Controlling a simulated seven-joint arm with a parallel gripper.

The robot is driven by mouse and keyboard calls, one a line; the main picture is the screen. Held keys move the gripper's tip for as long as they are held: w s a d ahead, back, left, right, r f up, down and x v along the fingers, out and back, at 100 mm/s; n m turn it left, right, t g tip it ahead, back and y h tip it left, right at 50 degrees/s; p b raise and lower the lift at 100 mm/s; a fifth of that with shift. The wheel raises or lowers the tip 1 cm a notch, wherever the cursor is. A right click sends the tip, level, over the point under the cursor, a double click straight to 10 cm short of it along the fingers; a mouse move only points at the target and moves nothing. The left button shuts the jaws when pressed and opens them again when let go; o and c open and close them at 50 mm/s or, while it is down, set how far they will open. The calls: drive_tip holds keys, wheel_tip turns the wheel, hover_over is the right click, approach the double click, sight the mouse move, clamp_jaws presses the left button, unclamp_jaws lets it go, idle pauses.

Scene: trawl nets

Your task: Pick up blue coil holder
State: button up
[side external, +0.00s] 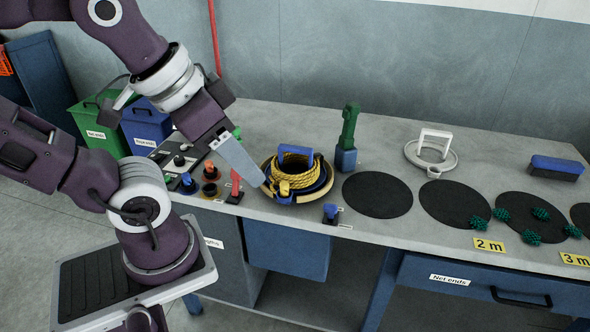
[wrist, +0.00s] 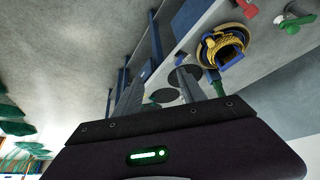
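The blue coil holder (side external: 295,151) stands on the grey bench with a coil of yellow rope around it, on a round tan-rimmed base. It also shows in the wrist view (wrist: 239,57), at the upper right. My gripper (side external: 257,181) reaches down just left of the holder in the side view; whether it touches the base there I cannot tell. In the wrist view my gripper's two grey fingers (wrist: 158,88) stand apart with nothing held between them, and the holder lies to the right of them.
Left of the holder is a control panel with knobs and a red lever (side external: 235,184). A green tool in a blue block (side external: 346,159) stands behind right. Black discs (side external: 377,195), a white-handled ring (side external: 431,157) and a blue brush (side external: 556,168) lie farther right.

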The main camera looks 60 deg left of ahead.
drive_tip(key=n+h, duration=1)
drive_tip(key=n, duration=1)
hover_over(306, 153)
drive_tip(key=s+d, duration=0.4)
drive_tip(key=d, duration=0.2)
wheel_tip(306, 153, down, 10)
drive_tip(key=a+f+n+t, duration=0.1)
drive_tip(key=a+f+n, duration=0.1)
drive_tip(key=a, duration=0.1)
drive_tip(key=a+f+n+t, duration=0.1)
drive_tip(key=a+f+n, duration=0.1)
drive_tip(key=a+f, duration=0.1)
drive_tip(key=a+f+n+t, duration=0.1)
drive_tip(key=a+f+n, duration=0.1)
drive_tip(key=a, duration=0.3)
drive_tip(key=shift+w+a+f+n+t, duration=0.1)
drive_tip(key=shift+w+f+n+t, duration=0.1)
drive_tip(key=shift+f+n+t, duration=0.15)
drive_tip(key=shift+a+f, duration=0.2)
drive_tip(key=shift+f, duration=0.1)
drive_tip(key=x, duration=0.7)
drive_tip(key=shift+s+a+f, duration=0.1)
drive_tip(key=shift+a+f, duration=0.05)
drive_tip(key=shift+f, duration=0.15)
clamp_jaws()
